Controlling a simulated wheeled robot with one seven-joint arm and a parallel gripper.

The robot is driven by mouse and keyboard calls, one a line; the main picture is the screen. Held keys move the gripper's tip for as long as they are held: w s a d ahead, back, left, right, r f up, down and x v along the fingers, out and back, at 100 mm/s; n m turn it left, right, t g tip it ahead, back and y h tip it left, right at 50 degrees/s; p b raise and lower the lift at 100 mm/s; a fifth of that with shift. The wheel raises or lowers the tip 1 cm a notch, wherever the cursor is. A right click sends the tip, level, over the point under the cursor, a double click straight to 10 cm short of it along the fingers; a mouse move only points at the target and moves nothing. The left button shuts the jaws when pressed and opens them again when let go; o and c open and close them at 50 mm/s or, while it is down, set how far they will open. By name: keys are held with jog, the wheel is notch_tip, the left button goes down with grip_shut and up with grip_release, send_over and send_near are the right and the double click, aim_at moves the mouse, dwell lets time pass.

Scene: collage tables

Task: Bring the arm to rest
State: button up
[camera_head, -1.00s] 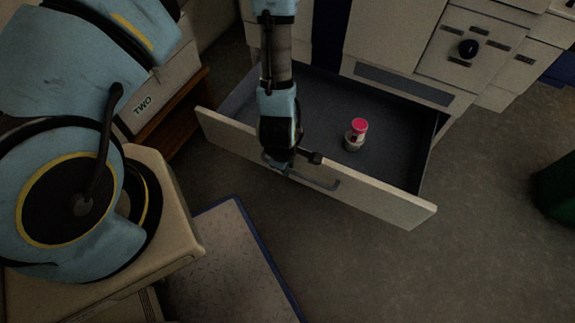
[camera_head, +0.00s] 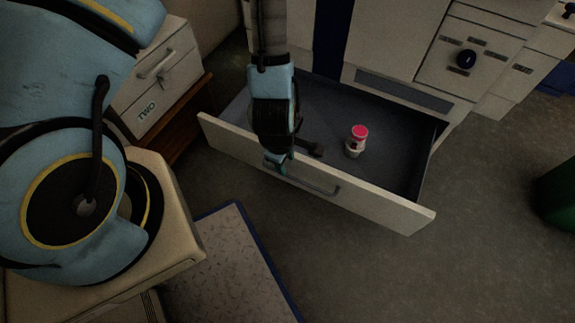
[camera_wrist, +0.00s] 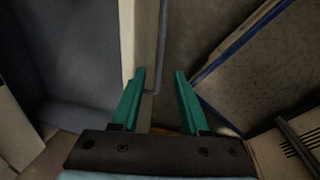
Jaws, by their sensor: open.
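My gripper (camera_head: 277,163) is over the front panel of a pulled-out drawer (camera_head: 390,210), near the left part of its handle (camera_head: 318,188). In the wrist view my gripper (camera_wrist: 160,72) has its two green fingers apart, with nothing between them that I can see held. The drawer's front edge (camera_wrist: 132,40) and the handle (camera_wrist: 161,50) show just beyond the fingertips. I cannot tell whether a finger touches the panel. A small jar with a red lid (camera_head: 356,141) stands upright inside the drawer, right of my gripper.
A small cabinet marked TWO (camera_head: 150,85) stands at the left on a brown wooden stand (camera_head: 190,125). A blue-edged mat (camera_head: 230,265) lies on the floor in front. A green bin (camera_head: 557,195) is at the far right. The floor right of the drawer is clear.

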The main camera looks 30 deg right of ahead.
jog(key=shift+s+a+r, duration=0.15)
jog(key=shift+a+r, duration=0.05)
jog(key=shift+r, duration=0.85)
